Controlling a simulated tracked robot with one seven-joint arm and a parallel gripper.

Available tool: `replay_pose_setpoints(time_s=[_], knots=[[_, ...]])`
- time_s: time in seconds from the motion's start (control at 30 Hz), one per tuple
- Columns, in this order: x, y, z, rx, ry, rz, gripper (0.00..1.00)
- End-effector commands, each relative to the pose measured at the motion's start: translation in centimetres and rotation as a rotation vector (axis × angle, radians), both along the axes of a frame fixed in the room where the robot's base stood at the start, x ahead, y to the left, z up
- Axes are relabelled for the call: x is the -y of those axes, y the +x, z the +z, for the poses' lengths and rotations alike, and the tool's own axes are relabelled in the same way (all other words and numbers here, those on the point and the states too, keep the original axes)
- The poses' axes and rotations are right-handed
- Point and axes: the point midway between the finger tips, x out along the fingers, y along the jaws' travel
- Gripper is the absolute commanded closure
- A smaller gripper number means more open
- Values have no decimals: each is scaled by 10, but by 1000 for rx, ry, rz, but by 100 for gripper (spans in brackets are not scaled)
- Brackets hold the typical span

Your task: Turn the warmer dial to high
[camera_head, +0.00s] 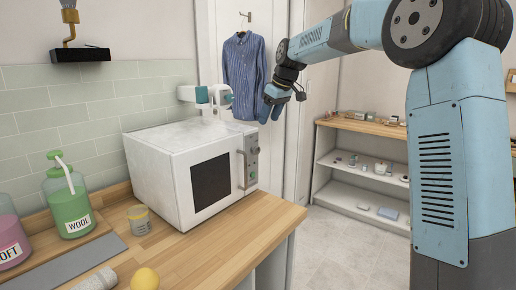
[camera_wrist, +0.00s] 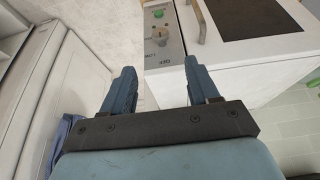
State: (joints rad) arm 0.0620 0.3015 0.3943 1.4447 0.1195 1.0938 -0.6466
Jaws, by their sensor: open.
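The warmer (camera_head: 165,155) is a white box with a dark window and a bar handle, standing on the wooden counter. Its control panel (camera_head: 252,158) is at the right end of its front. In the wrist view the dial (camera_wrist: 160,35) is a small metallic knob on the grey panel, close to a green round part (camera_wrist: 158,13). My gripper (camera_head: 274,103) is open and empty, in front of and above the panel. In the wrist view its two blue fingers (camera_wrist: 161,82) are spread apart, with the dial beyond them, not touched.
A white and teal object (camera_head: 205,96) stands on or behind the warmer. A striped blue shirt (camera_head: 243,75) hangs behind my gripper. Green (camera_head: 70,205) and pink (camera_head: 8,235) bottles and a small jar (camera_head: 139,219) stand left on the counter. Shelves (camera_head: 365,165) stand at right.

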Motion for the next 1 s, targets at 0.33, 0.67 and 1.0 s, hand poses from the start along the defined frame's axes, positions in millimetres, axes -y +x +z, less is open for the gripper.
replay_pose_setpoints(time_s=[0.33,0.67,1.0], knots=[[-15,11,-44,-4,0,2,40],[-32,23,-96,-4,0,2,40],[-41,31,-125,-1,0,1,40]])
